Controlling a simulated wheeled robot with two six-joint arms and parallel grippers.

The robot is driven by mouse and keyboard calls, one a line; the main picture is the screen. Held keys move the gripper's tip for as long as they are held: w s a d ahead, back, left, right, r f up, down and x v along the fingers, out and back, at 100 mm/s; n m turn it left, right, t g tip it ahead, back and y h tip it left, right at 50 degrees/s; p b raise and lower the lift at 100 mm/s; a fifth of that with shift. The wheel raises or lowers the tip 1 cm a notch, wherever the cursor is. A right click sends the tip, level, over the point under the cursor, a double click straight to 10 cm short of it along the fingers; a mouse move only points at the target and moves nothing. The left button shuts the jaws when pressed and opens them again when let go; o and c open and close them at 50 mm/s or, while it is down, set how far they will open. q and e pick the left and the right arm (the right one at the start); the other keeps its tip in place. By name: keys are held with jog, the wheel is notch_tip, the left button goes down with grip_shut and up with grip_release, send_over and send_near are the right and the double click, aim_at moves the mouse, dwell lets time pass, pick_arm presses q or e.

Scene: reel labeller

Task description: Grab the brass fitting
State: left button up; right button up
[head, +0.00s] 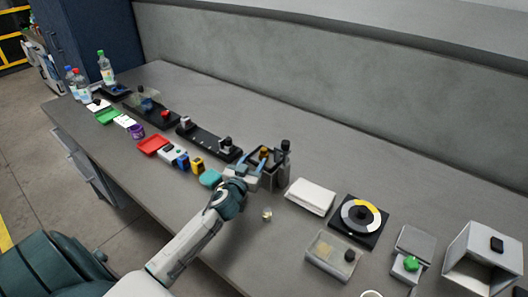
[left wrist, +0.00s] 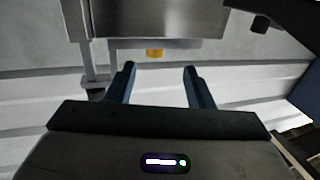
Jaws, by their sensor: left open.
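My left gripper (head: 246,172) is at the front of a small dark machine with grey metal parts (head: 275,172). In the left wrist view its two blue fingers (left wrist: 160,70) are spread apart with nothing between them. A short orange-yellow, brass-like piece (left wrist: 155,53) sits just beyond the fingertips, under a grey metal block (left wrist: 160,18). A yellowish bit (head: 263,153) also shows on the machine in the head view. A small pale, brassy piece (head: 266,214) lies on the bench right of my left forearm. I cannot tell for sure which is the brass fitting. My right gripper is out of view.
Left of the gripper are a teal item (head: 210,178), a yellow block (head: 197,165) and a red tray (head: 153,145). To the right are a white pad (head: 311,196), a round dial (head: 361,214) and a clear box (head: 333,254). A wall (head: 330,90) backs the bench.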

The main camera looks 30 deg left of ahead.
aim_at(263, 151)
pick_arm(q)
jog(key=shift+w, duration=0.4)
jog(key=w+p, duration=0.3)
jog(key=w, duration=0.1)
jog(key=shift+a+r, duration=0.1)
jog(key=shift+r, duration=0.2)
jog(key=shift+w+a+f, duration=0.1)
jog(key=shift+w+f, duration=0.1)
jog(key=shift+w, duration=0.3)
jog(key=shift+s, duration=0.1)
grip_shut()
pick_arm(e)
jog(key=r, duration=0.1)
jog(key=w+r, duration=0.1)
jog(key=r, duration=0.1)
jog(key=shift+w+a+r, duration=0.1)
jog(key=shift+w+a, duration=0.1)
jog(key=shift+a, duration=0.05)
